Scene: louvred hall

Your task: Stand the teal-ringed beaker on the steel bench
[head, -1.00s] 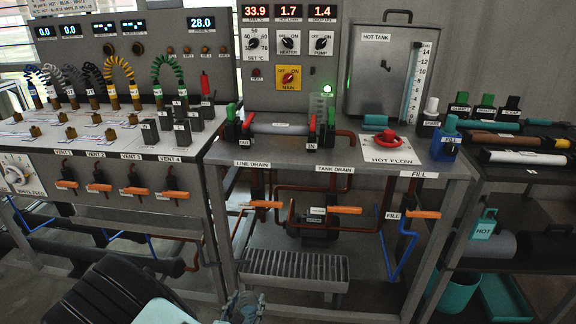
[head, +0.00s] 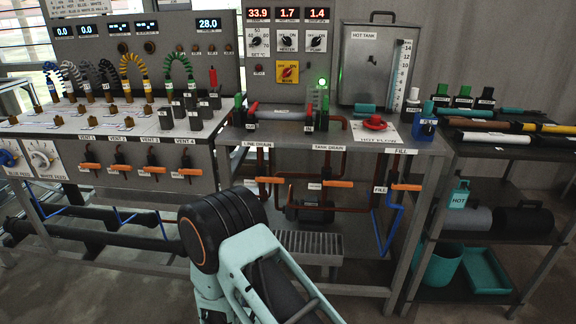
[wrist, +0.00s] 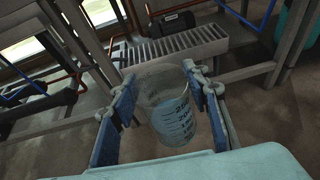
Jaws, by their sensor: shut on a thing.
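A clear beaker (wrist: 172,112) with dark graduation marks sits between the blue-padded fingers of my gripper (wrist: 160,80) in the wrist view. The gripper is shut on it. The beaker looks bluish inside; I cannot make out a teal ring. It is held low, above the floor, with a slatted grey step beyond it. The beaker and gripper fingers are not visible in the head view. The steel bench (head: 400,146) is at the centre of the head view, with a grey top and orange-handled valves below.
On the bench are a hose with end fittings, a clear upright vessel (head: 318,98), a red knob (head: 375,123) and a hot tank (head: 371,65). A slatted step (head: 308,243) stands below. A dark shelf with a teal bucket (head: 440,265) is at right. A valve panel is at left.

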